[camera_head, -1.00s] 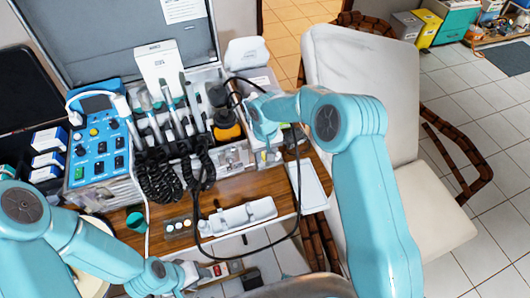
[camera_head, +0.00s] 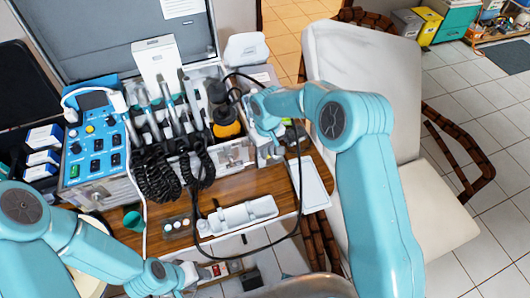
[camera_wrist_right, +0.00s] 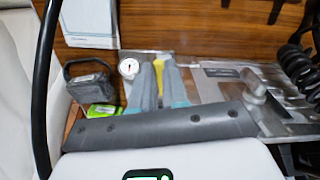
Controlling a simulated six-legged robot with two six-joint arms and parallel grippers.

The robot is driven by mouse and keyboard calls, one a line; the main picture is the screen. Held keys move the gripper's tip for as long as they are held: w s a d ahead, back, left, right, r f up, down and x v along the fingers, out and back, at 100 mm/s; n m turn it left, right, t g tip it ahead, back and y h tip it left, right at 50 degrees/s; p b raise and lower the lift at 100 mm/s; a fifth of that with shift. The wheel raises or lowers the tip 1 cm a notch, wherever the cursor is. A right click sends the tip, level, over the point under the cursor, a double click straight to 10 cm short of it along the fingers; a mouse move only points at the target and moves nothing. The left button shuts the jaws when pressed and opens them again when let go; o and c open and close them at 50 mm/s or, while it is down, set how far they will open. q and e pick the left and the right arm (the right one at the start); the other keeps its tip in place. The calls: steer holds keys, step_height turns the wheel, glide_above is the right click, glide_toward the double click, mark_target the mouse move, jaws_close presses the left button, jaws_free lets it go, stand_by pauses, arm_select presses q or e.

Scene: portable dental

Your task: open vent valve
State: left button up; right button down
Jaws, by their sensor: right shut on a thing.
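A small yellow part (camera_wrist_right: 159,72), which looks like the vent valve's handle, shows between my right gripper's fingers in the right wrist view. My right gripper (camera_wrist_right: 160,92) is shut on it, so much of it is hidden. A round white gauge (camera_wrist_right: 128,67) is just left of the fingers. In the head view, my right gripper (camera_head: 277,152) is low at the right end of the instrument case (camera_head: 235,155), partly hidden by my wrist. My left gripper (camera_head: 190,275) is low, near the bottom edge; its jaws are too small to judge.
A black hose (camera_head: 299,190) loops beside my right wrist over the wooden table (camera_head: 160,215). A white tray (camera_head: 238,215) and a pale flat panel (camera_head: 312,185) lie at the front. A cream chair (camera_head: 370,80) stands to the right. The blue control box (camera_head: 97,145) is at the left.

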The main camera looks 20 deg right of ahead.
steer(key=shift+w+d+r+n+b, duration=0.1)
steer(key=shift+w+d+n+b, duration=0.45)
steer(key=shift+n, duration=1.7)
steer(key=shift+w+d+r+n+b, duration=0.1)
steer(key=shift+w+d+n+b, duration=0.45)
steer(key=shift+n, duration=1.65)
steer(key=shift+w+d+n+b, duration=0.45)
steer(key=shift+w+d+n, duration=0.1)
steer(key=shift+n, duration=1.7)
steer(key=shift+w, duration=0.1)
steer(key=c, duration=1.1)
jaws_free()
steer(key=shift+c, duration=0.2)
steer(key=shift+a, duration=0.1)
step_height(320, 180, up, 16)
steer(key=shift+r, duration=0.2)
steer(key=shift+s+f, duration=0.1)
steer(key=shift+s, duration=0.2)
